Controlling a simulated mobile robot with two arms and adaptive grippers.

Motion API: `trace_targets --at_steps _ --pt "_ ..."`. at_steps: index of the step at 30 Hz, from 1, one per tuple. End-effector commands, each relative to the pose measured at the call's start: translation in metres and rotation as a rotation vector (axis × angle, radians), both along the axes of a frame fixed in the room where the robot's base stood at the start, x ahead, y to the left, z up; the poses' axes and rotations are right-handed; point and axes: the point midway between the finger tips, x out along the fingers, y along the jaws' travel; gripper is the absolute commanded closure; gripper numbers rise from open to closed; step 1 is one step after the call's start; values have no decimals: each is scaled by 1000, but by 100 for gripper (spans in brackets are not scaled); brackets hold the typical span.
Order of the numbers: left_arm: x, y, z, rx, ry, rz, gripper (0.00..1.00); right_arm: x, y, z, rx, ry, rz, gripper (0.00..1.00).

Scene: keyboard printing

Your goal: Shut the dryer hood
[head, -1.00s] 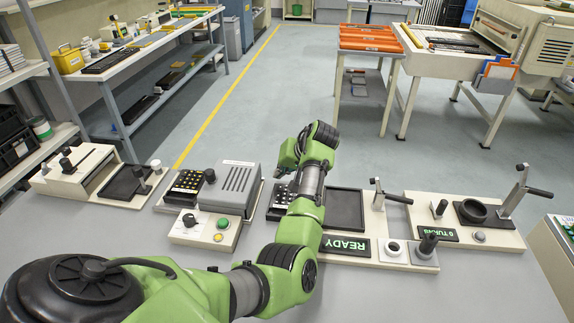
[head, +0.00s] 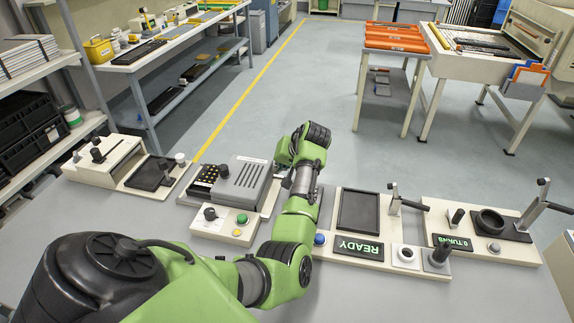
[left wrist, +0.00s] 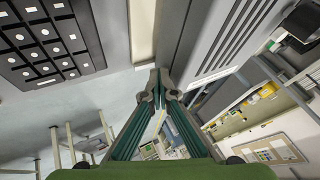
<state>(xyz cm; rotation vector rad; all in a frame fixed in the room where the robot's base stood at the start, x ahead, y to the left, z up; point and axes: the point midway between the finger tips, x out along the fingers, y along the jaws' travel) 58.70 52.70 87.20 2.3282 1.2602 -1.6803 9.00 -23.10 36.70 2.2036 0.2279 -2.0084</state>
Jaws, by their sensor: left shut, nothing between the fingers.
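The dryer hood (head: 243,181) is a grey slotted box on a cream base. A black keyed plate (head: 203,180) lies uncovered beside it on the left. My left gripper (head: 283,158) is low beside the hood's right side, its fingers mostly hidden by my own wrist. In the left wrist view its fingertips (left wrist: 160,86) are together and empty, with the hood (left wrist: 212,38) to the right. I cannot tell whether they touch the hood. My right gripper is not in view.
A control box (head: 225,222) with green and yellow buttons stands in front of the hood. A black keyed tray (left wrist: 52,42) is close on the gripper's other side. The READY display (head: 359,247) and a crank station (head: 488,220) stand to the right.

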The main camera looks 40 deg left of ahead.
Motion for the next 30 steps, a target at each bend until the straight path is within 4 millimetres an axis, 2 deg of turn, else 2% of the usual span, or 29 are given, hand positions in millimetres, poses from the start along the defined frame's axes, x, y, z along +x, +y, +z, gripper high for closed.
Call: trace_targets --at_steps 1,6,15,21,30 --pt "-9 15 7 5 3 7 100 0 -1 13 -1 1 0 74" --pt "-30 52 7 6 4 6 100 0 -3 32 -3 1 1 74" --pt "-56 100 3 3 3 4 100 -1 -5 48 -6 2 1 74" --pt "-61 110 2 2 2 3 100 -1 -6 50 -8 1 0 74" --pt "-62 111 1 3 2 4 100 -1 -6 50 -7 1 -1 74"
